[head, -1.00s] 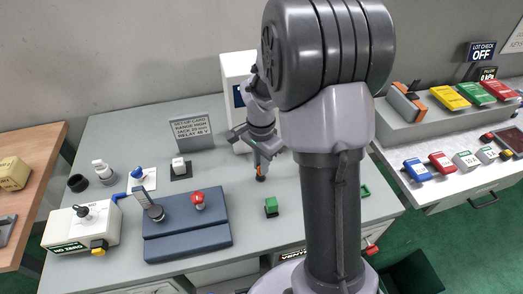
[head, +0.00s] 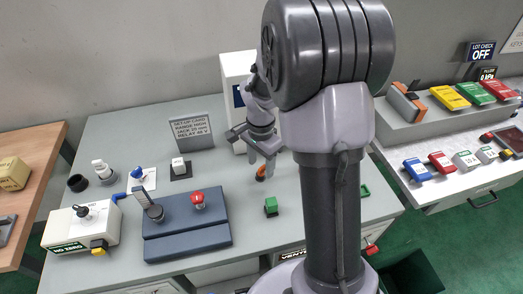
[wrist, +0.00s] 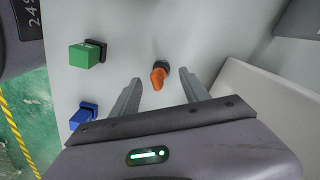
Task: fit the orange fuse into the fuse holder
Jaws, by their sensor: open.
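The orange fuse (head: 261,171) stands in a small dark round holder (head: 259,179) on the grey bench. In the wrist view the fuse (wrist: 158,78) looks tilted, with its far end at the dark holder (wrist: 162,65). How deep it sits cannot be told. My gripper (head: 262,164) is over the fuse and open. In the wrist view the fingers of my gripper (wrist: 159,77) stand apart on either side of the fuse, with a clear gap on both sides.
A green block (head: 271,206) stands close in front; it also shows in the wrist view (wrist: 84,55), near a blue block (wrist: 80,118). A white box (head: 235,75) stands behind my gripper. A blue-grey panel with a red knob (head: 198,199) lies to the left.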

